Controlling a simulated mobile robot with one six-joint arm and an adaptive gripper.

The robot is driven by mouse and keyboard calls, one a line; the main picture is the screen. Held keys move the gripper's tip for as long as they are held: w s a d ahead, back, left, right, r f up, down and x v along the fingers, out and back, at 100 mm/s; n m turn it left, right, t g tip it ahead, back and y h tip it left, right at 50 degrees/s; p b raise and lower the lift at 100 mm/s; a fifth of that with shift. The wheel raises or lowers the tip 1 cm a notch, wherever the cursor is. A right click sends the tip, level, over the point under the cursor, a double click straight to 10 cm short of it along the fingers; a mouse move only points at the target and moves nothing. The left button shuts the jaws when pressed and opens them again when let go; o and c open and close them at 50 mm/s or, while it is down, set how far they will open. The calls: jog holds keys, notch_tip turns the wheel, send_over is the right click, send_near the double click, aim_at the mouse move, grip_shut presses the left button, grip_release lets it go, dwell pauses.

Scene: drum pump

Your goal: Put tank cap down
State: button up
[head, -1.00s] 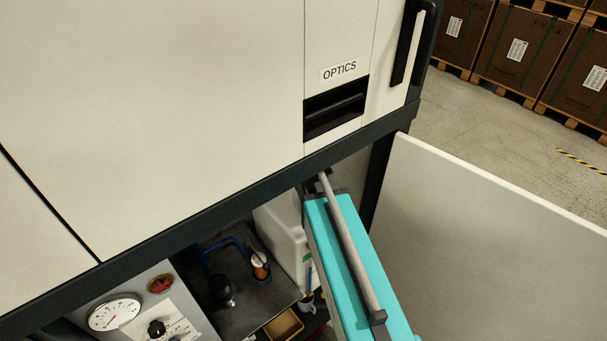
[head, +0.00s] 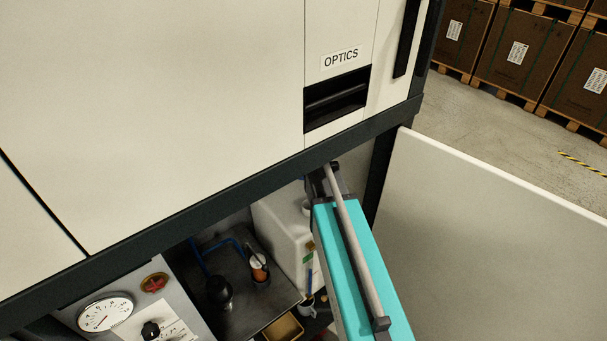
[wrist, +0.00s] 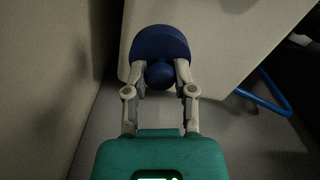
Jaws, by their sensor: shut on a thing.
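The tank cap (wrist: 160,42) is dark blue and round, with a ball-shaped knob towards me in the wrist view. My gripper (wrist: 161,75) is shut on this knob, one finger on each side. The cap shows in front of the pale tank (wrist: 235,35), near its edge; I cannot tell whether they touch. In the head view, the white tank (head: 283,232) stands in the open lower bay, partly hidden by the cabinet edge and my teal arm. My gripper and the cap are hidden there. The tank's opening is not clearly visible.
A metal shelf (head: 255,315) beside the tank holds a black pot (head: 218,290) and an orange-labelled item (head: 258,267). A blue tube (head: 203,262) runs behind. A gauge panel (head: 150,320) is at left. The cabinet's dark lower beam (head: 200,222) hangs above; a white door panel (head: 490,240) stands right.

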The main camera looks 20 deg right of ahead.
jog(key=shift+f, duration=0.1)
notch_tip(320, 180, down, 3)
jog(key=b, duration=0.3)
jog(key=shift+w+d+f+b, duration=0.1)
jog(key=shift+d+f+b, duration=0.1)
jog(key=shift+f+b, duration=0.2)
jog(key=shift+f, duration=0.1)
jog(key=o, duration=0.9)
jog(key=shift+o, duration=0.2)
notch_tip(320, 180, up, 8)
jog(key=p, duration=0.7)
jog(key=shift+f, duration=0.1)
